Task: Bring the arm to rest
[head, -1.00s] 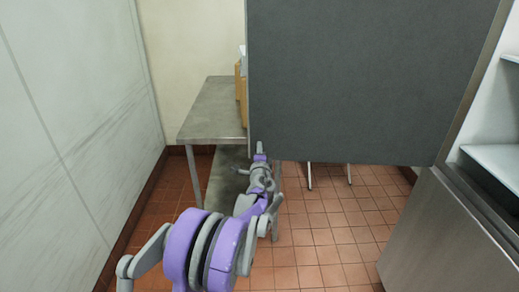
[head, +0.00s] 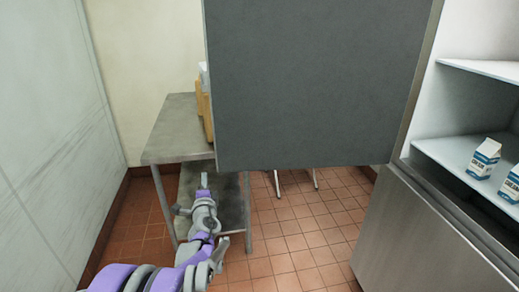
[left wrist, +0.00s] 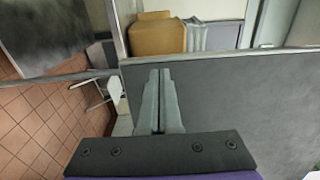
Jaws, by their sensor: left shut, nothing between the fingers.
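My left gripper (head: 204,181) is shut and empty. In the head view its arm reaches in from the bottom left, with the fingertips in front of the metal table and below left of the dark grey panel's lower corner. In the left wrist view the two closed fingers (left wrist: 160,95) point up the picture, with the grey panel (left wrist: 230,100) beyond and to the right of them. I cannot tell from these views whether the fingers touch the panel. My right gripper is not in view.
The dark grey panel (head: 310,80), like an open door, fills the centre. A metal table (head: 175,130) with brown boxes (head: 206,108) stands behind it. At right, an open cabinet's shelf (head: 455,160) holds cartons (head: 484,158). A white wall (head: 45,130) closes the left; tiled floor (head: 290,235) is clear.

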